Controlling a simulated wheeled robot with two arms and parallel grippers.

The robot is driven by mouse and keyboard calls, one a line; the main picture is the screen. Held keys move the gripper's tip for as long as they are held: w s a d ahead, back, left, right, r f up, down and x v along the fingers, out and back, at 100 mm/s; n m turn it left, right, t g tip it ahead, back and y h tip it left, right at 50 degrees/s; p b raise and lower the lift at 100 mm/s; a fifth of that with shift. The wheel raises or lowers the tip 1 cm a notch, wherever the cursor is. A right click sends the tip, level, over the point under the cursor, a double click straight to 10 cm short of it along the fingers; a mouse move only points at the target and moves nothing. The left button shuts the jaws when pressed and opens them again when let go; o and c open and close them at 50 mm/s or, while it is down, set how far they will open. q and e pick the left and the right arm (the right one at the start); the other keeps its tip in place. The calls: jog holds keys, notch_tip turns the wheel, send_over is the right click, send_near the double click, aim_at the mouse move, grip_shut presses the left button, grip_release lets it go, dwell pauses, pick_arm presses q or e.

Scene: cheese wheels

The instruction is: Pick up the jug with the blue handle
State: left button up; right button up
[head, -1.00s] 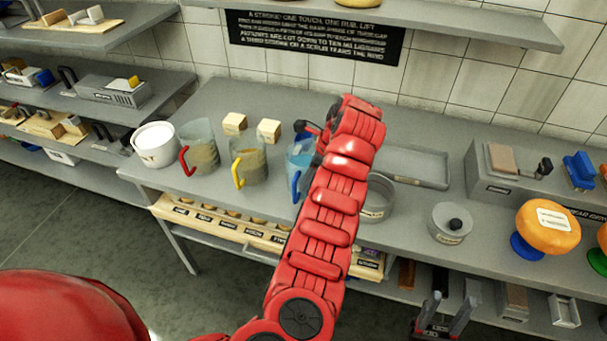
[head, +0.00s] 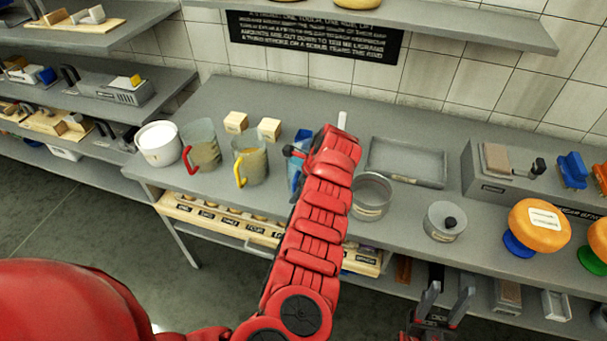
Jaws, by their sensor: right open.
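The blue-tinted jug with the blue handle (head: 295,174) stands on the grey bench, largely hidden behind my red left arm. A jug with a red handle (head: 203,146) and a jug with a yellow handle (head: 252,163) stand to its left. My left gripper (head: 300,146) is at the far end of the red arm, at the blue-handled jug. Its fingers are mostly hidden, so I cannot tell whether they touch the jug. My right gripper (head: 441,308) is open and empty at the bottom, in front of the bench.
A white pot (head: 158,144) stands at the bench's left end. Two pale blocks (head: 236,122) lie behind the jugs. Orange cheese wheels (head: 540,226) stand further right.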

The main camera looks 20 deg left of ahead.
pick_arm(q)
grip_shut()
jog(key=shift+r, duration=0.1)
dwell(1.2)
